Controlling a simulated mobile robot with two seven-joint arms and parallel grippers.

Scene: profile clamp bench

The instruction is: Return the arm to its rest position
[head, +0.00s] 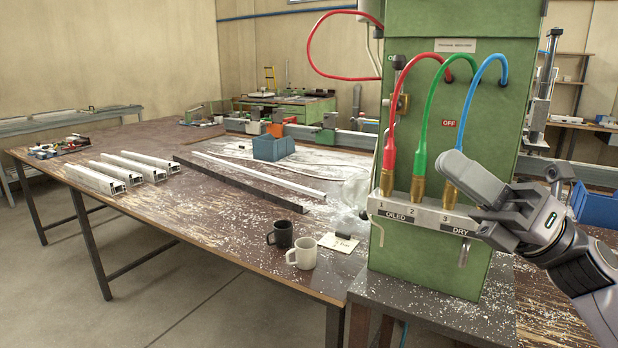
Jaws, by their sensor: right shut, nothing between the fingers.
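My right gripper (470,203) comes in from the right and is shut and empty. Its fingertips are at the right end of the grey holder strip (425,217), close to the blue hose's brass fitting, and partly cover that end. I cannot tell whether they touch it. The red hose (391,130), green hose (422,130) and blue hose (480,90) run from the green cabinet (440,270) to brass fittings in the strip, which is marked 1, 2, 3 and OILED, DRY. My left gripper is out of view.
A long worn table (220,230) covered in white chips fills the middle. A black mug (280,234), a white mug (301,253) and a note card (338,242) stand near its front edge. Several aluminium profiles (95,178) and a blue bin (272,148) lie farther back. A blue crate (597,208) is at right.

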